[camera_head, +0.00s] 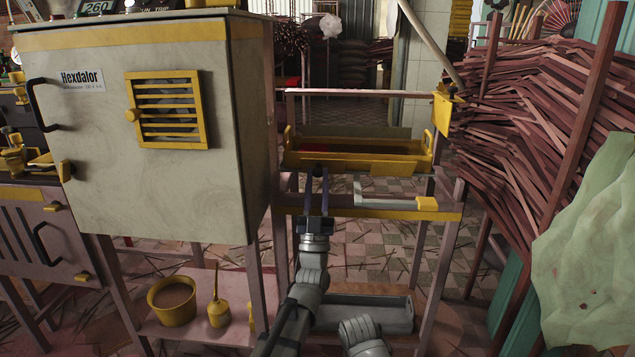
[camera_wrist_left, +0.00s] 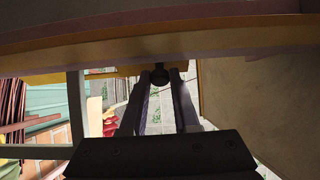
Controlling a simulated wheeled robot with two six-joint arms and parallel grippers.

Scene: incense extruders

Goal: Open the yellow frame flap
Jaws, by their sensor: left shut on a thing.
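A yellow frame (camera_head: 395,164) with raised ends sits on the stand to the right of the big cabinet. It looks like the flap, and its top side lies about level. A small dark knob (camera_head: 318,172) sits at its near edge. My left gripper (camera_head: 316,190) reaches up from below and is shut on this knob. In the left wrist view the knob (camera_wrist_left: 159,76) is between the fingertips of the left gripper (camera_wrist_left: 160,84), beneath a wide yellow-brown edge. My right gripper is not in view.
The pale Hexdalor cabinet (camera_head: 160,190) stands close at the left, with a yellow louvred vent (camera_head: 172,143). A pale bar with a yellow end (camera_head: 427,203) lies right of my gripper. Reddish sticks (camera_head: 530,110) are stacked at right. A yellow pot (camera_head: 172,313) stands low.

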